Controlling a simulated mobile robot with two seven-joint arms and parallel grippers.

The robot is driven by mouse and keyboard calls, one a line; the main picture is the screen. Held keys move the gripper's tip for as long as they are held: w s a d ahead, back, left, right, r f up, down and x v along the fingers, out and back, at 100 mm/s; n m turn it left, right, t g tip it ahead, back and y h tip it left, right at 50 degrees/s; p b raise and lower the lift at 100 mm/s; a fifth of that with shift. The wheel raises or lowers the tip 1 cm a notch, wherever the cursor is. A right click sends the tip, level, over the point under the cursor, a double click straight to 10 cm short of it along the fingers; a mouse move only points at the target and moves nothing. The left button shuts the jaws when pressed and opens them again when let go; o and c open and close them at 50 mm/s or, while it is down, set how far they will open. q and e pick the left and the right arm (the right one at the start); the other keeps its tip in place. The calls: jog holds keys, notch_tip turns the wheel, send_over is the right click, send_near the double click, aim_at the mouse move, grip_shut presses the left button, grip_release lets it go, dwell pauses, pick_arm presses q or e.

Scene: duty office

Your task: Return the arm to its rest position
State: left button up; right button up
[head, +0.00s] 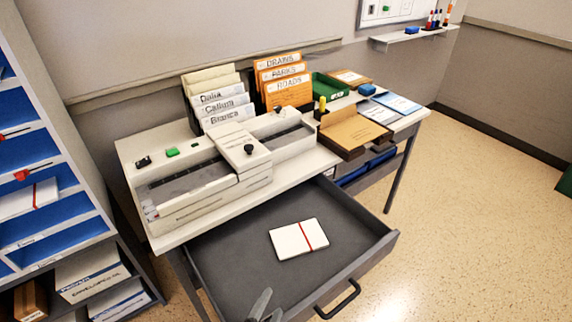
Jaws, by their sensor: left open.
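My left gripper (264,306) shows only in part at the bottom edge of the head view, by the front of the open drawer. Its fingers are open, with nothing seen between them. The rest of my left arm is out of the picture. The grey drawer (225,262) is pulled out from the desk. A white bundle with a red band (299,238) lies flat on the drawer floor, apart from the gripper. My right gripper is not in view.
The drawer's black handle (338,299) juts forward. A cream machine (190,185) stands on the desk, with labelled folders (222,100) and orange folders (283,80) behind it. A shelf unit with blue compartments (25,150) stands at left. The floor (470,210) at right is clear.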

pick_arm(q)
jog(key=a+n+g+y, duration=0.2)
jog(key=a+n+y, duration=0.1)
jog(key=a+n, duration=0.25)
jog(key=s+a+r+n+g, duration=0.5)
jog(key=s+a+n+g, duration=0.15)
jog(key=s, duration=0.25)
jog(key=s+f+g, duration=0.1)
jog(key=s+f, duration=0.2)
jog(key=f, duration=2)
jog(key=s+a+f+g, duration=0.1)
jog(key=s+a+f, duration=0.2)
jog(key=s+f, duration=0.9)
jog(key=s, duration=0.2)
jog(key=shift+s+f+y, duration=0.3)
jog(key=shift+s, duration=0.1)
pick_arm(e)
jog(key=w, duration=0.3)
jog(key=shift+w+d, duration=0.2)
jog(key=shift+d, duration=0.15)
